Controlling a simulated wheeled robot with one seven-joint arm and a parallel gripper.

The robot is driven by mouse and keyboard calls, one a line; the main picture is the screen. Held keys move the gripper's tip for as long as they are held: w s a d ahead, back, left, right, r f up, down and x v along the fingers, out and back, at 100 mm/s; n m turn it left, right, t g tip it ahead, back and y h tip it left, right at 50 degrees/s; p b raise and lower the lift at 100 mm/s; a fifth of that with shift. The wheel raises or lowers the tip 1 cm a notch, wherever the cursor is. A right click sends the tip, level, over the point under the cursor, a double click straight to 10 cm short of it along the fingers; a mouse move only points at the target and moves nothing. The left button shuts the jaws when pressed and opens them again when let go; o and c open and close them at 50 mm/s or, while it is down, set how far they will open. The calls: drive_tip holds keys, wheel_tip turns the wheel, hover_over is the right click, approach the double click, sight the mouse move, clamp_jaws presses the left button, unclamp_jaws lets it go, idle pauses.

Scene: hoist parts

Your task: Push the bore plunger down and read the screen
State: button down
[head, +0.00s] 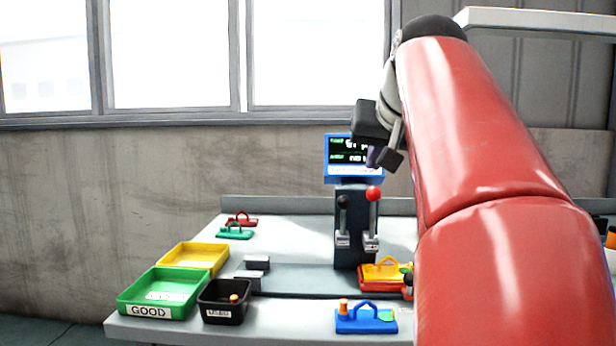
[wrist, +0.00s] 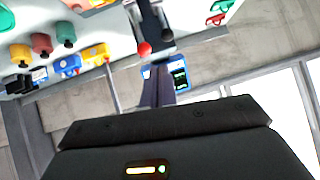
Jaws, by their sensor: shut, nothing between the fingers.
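The gauge stand (head: 352,255) is upright on the bench, with a black-knobbed plunger (head: 343,202) and a red-knobbed plunger (head: 373,194) side by side on its front. I cannot tell from labels which is the bore plunger. The blue-framed screen (head: 338,177) stands above it; its green text is partly hidden by my gripper and too small to read fully. The screen also shows at the wrist view's middle (wrist: 180,76), near the red knob (wrist: 144,48). My gripper (head: 384,157) is shut and empty, above the red knob and apart from it.
A green GOOD tray (head: 140,311), a yellow tray (head: 205,247) and a black bin (head: 222,316) stand at the left. A blue part (head: 366,319) and a yellow part (head: 380,274) lie in front. Red (head: 241,220) and green (head: 234,233) parts lie behind. My arm hides the right side.

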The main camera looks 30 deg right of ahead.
drive_tip(key=shift+m+h, duration=0.4)
drive_tip(key=shift+h, duration=0.2)
drive_tip(key=d+r, duration=0.1)
drive_tip(key=r, duration=0.1)
drive_tip(key=s+d+r, duration=0.1)
drive_tip(key=d+r, duration=0.1)
drive_tip(key=shift+d+r, duration=0.25)
drive_tip(key=s+a+f+b+x, duration=0.1)
drive_tip(key=f+b+x, duration=0.1)
drive_tip(key=x, duration=1.1)
drive_tip(key=shift+b, duration=0.5)
drive_tip(key=shift+a, duration=0.15)
